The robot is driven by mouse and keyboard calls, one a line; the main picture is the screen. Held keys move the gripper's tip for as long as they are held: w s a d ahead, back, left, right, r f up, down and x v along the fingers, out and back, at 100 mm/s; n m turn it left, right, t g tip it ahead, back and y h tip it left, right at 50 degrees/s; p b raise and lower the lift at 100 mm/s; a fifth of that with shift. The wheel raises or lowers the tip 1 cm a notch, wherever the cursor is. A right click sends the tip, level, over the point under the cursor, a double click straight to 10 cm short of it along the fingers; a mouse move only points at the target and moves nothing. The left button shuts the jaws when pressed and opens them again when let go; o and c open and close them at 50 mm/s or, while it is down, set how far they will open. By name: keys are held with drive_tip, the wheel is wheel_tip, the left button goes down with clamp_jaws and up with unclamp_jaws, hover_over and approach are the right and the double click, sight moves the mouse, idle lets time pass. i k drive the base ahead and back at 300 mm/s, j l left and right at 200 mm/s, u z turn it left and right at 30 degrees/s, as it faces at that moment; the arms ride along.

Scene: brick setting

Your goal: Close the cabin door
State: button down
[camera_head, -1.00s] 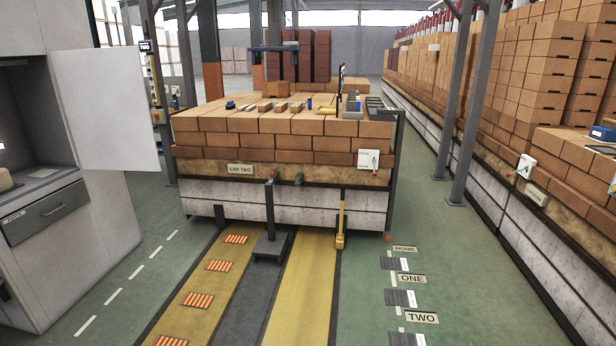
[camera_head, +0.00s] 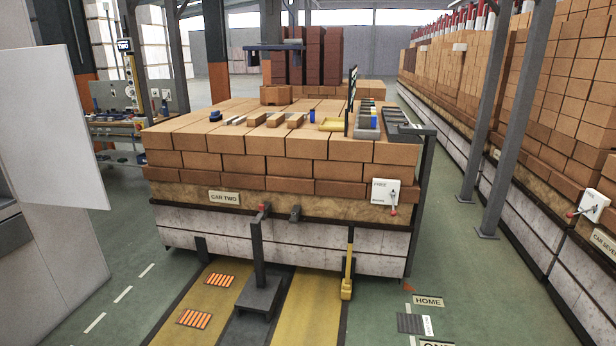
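The cabin door (camera_head: 52,120) is a flat, light grey panel at the left edge. It stands swung out from the pale cabin (camera_head: 60,245), whose front wall shows below and behind it. Its free edge points right, toward the middle of the picture. Most of the cabin's opening is cut off by the left edge or hidden by the door. No handle shows on the door face. My gripper is not in view.
Ahead stands a brick-laden car (camera_head: 224,197) labelled CAR TWO, with a grey post (camera_head: 258,255) and a yellow post (camera_head: 348,265) before it. A workbench (camera_head: 120,130) is behind the door. Brick stacks (camera_head: 560,110) line the right. Green floor (camera_head: 480,290) is free at front right.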

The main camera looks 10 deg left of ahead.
sight(47, 144)
drive_tip(key=i+u, duration=0.15)
drive_tip(key=i, duration=0.75)
drive_tip(key=i+l+u, duration=0.15)
drive_tip(key=i, duration=0.75)
drive_tip(key=i+j+u, duration=0.15)
drive_tip(key=i+u, duration=0.65)
drive_tip(key=i+l+u, duration=0.15)
drive_tip(key=i+u, duration=0.25)
drive_tip(key=i, duration=0.15)
drive_tip(key=i+l+u, duration=0.25)
drive_tip(key=i+u, duration=0.4)
drive_tip(key=i+l+u, duration=0.25)
drive_tip(key=i, duration=0.15)
